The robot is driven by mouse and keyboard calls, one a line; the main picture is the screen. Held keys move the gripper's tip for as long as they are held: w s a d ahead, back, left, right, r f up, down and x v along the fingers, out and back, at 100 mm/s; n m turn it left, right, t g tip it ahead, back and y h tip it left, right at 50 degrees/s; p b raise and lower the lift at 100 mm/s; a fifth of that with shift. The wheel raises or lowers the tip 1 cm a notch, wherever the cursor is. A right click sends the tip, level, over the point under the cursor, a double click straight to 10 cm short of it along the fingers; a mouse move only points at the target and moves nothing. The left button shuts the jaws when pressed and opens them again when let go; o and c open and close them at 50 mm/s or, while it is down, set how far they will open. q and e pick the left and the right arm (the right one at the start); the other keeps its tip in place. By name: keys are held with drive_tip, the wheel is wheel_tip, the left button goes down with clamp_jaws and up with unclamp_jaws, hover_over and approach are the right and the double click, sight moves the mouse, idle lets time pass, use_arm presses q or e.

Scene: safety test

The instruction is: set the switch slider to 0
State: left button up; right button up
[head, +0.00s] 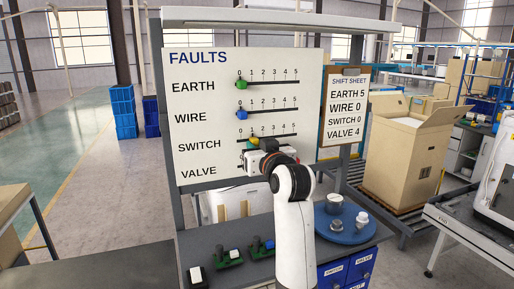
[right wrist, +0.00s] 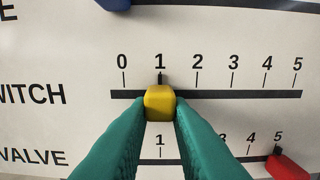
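The yellow switch slider (right wrist: 160,102) sits at the 1 mark on the switch track (right wrist: 235,94) in the right wrist view. The two green fingers of my right gripper (right wrist: 160,112) are on either side of the slider and appear to touch it. In the head view my right gripper (head: 251,147) is at the switch row of the white faults board (head: 210,115), and my arm covers part of the valve row below. The shift sheet (head: 346,105) beside it reads switch 0. My left gripper is not in view.
The green earth slider (head: 241,85) and the blue wire slider (head: 241,114) are at 0. The red valve slider (right wrist: 288,168) is near 5, below the switch track. A blue round tray (head: 345,238) with small items stands on the bench at right.

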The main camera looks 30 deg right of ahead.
sight(239, 144)
drive_tip(key=shift+a, duration=0.1)
clamp_jaws()
drive_tip(key=shift+w+a, duration=0.2)
drive_tip(key=shift+a, duration=0.55)
drive_tip(key=shift+w+a, duration=0.2)
drive_tip(key=shift+a, duration=0.55)
drive_tip(key=o, duration=0.6)
unclamp_jaws()
drive_tip(key=shift+o, duration=1.3)
drive_tip(key=shift+a, duration=0.2)
